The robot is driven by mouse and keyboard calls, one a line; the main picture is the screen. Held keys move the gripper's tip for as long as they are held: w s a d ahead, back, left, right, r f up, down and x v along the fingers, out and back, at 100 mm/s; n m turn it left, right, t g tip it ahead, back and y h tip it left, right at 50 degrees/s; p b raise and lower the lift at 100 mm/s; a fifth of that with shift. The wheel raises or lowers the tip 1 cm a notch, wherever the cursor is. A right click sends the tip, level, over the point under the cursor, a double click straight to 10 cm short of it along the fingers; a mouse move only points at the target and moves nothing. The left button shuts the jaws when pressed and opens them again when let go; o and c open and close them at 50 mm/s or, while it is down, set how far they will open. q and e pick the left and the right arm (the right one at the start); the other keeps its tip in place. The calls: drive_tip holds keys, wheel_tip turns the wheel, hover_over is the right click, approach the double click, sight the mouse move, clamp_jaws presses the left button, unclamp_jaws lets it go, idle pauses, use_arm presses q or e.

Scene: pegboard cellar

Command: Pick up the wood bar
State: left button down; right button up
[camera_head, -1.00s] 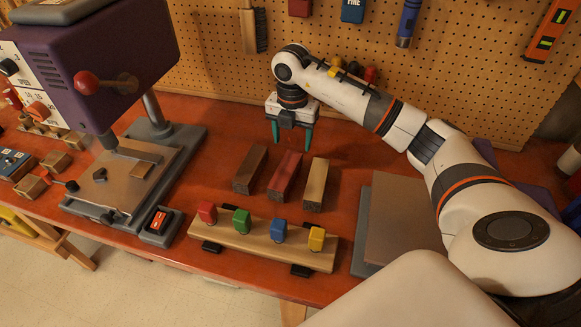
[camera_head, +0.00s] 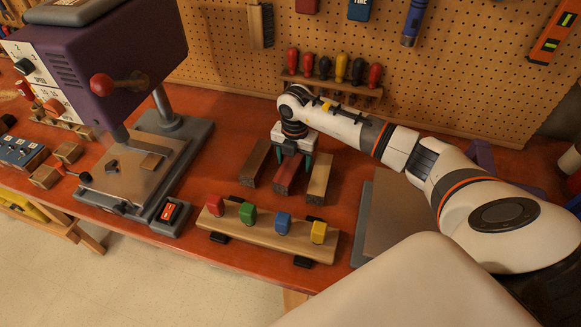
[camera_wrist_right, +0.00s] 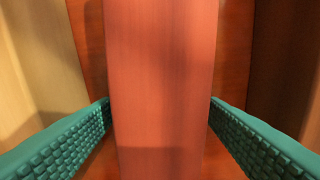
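Three bars lie side by side on the orange-red bench: a dark brown bar (camera_head: 254,162) on the left, a red bar (camera_head: 288,187) in the middle and a light wood bar (camera_head: 319,182) on the right. My right gripper (camera_head: 293,170) is low over the red bar, with its teal fingers apart on either side of it. In the right wrist view the red bar (camera_wrist_right: 162,60) runs between the open fingers, close to both tips; I cannot tell whether they touch it. The gripper hides part of the red bar in the head view. My left gripper is not in view.
A rail with colored blocks (camera_head: 266,240) lies in front of the bars. A purple drill press (camera_head: 105,50) stands left, a grey plate (camera_head: 400,215) right. Screwdrivers (camera_head: 341,68) hang on the pegboard behind. Bare bench shows left of the bars.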

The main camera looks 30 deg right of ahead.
drive_tip(key=c, duration=1.1)
